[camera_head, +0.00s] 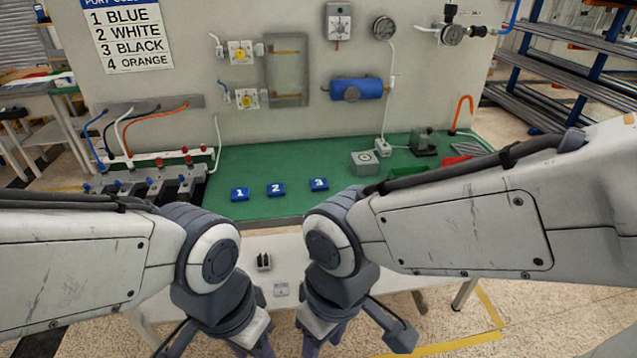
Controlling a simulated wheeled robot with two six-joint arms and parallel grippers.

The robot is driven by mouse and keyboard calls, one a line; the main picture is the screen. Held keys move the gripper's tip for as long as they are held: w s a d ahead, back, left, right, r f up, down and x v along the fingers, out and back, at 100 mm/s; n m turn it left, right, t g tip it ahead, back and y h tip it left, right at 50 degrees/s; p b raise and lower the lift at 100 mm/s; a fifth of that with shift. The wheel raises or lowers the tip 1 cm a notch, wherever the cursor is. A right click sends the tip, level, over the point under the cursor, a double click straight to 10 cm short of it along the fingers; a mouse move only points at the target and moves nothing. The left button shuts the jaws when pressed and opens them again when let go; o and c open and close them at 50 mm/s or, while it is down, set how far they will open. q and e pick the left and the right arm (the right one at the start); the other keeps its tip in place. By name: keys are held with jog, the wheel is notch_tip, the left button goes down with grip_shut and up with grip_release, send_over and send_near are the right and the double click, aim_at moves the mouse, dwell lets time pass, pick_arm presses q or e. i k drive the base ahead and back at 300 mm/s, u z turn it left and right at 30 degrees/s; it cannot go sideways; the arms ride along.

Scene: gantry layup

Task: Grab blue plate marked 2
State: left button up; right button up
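The blue plate marked 2 (276,190) lies on the green mat (255,160) near its front edge. It sits between the blue plate marked 1 (240,194) on its left and the blue plate marked 3 (318,184) on its right, apart from both. My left gripper (255,350) and my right gripper (312,347) hang low at the bottom of the picture, in front of the bench and well short of the plates. The fingertips of both run out of the frame, so whether they are open or shut does not show.
A manifold (150,183) with hoses stands left of the plates. A grey box (364,162) and a green tray (408,170) lie to the right. A small black part (264,261) and a grey piece (281,289) lie on the white surface nearer me. The mat behind the plates is clear.

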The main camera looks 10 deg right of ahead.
aim_at(273, 190)
jog(key=k, duration=0.45)
jog(key=u, duration=0.85)
jog(key=i, duration=1.05)
jog(key=z, duration=0.3)
jog(key=i, duration=0.75)
jog(key=z, duration=0.85)
jog(key=i, duration=0.3)
jog(key=z, duration=0.3)
